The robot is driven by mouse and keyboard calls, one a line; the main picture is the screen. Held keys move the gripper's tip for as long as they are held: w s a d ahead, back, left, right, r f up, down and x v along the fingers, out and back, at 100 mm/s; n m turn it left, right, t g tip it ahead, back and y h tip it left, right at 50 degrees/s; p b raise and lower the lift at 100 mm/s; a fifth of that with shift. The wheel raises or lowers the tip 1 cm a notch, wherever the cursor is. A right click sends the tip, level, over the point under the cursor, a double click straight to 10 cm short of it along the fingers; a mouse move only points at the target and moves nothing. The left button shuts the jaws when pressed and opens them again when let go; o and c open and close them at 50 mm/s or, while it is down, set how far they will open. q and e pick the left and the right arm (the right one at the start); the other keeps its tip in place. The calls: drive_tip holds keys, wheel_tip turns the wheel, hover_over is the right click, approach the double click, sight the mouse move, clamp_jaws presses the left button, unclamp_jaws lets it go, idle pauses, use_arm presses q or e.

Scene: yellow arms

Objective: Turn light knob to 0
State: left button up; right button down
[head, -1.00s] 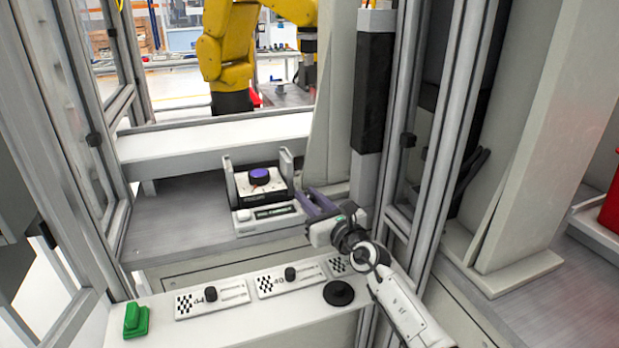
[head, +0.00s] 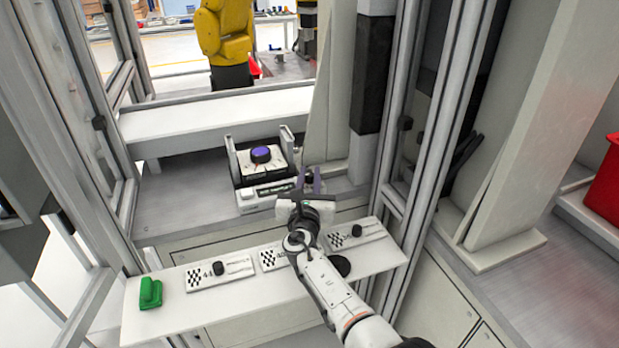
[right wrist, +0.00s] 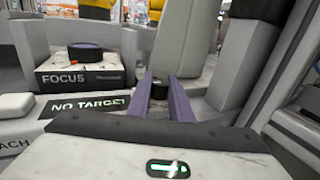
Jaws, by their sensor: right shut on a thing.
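A small dark knob (right wrist: 158,89) shows between the purple fingers of my right gripper (right wrist: 160,78) in the right wrist view. The right gripper is shut on this knob. In the head view my right gripper (head: 311,176) reaches forward to the right of the focus unit (head: 265,165), and its fingers largely hide the dark knob. No scale or label of this knob can be read, so its setting cannot be told. My left gripper is not in view.
The focus unit's purple-topped knob (head: 261,154) is left of my gripper, with a "NO TARGET" display (right wrist: 88,104) below. The near white shelf (head: 235,300) holds a green switch (head: 150,293), checkered panels with black knobs (head: 218,268) and a round black button. A grey frame post (head: 395,190) stands close right.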

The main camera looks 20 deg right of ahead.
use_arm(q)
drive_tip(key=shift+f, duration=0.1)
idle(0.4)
use_arm(e)
drive_tip(key=c, duration=1.6)
unclamp_jaws()
